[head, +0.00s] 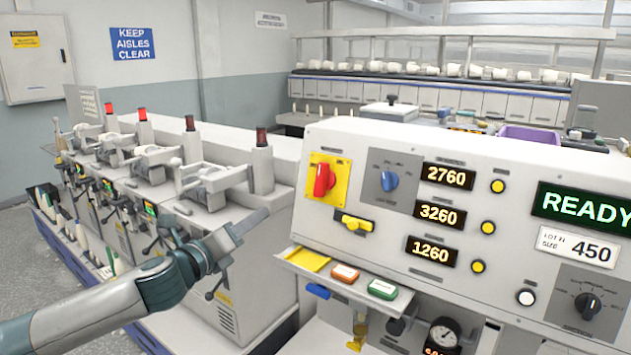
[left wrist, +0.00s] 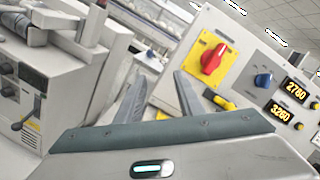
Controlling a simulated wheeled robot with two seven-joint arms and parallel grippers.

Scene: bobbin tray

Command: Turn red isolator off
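The red isolator (head: 323,180) is a red rotary handle on a yellow square plate (head: 316,197), at the upper left of the white control panel. Its handle stands near upright, slightly tilted. In the left wrist view the red isolator (left wrist: 214,59) is ahead, up and right of the fingers. My left gripper (head: 252,228) is left of the panel, apart from the isolator. In the left wrist view the left gripper (left wrist: 160,95) has its two fingers spread with nothing between them. My right gripper is not in view.
A blue selector knob (head: 389,181) and a yellow handle (head: 355,223) sit close to the isolator. Machines with lamps (head: 262,150) stand at left. The space before the isolator is clear.

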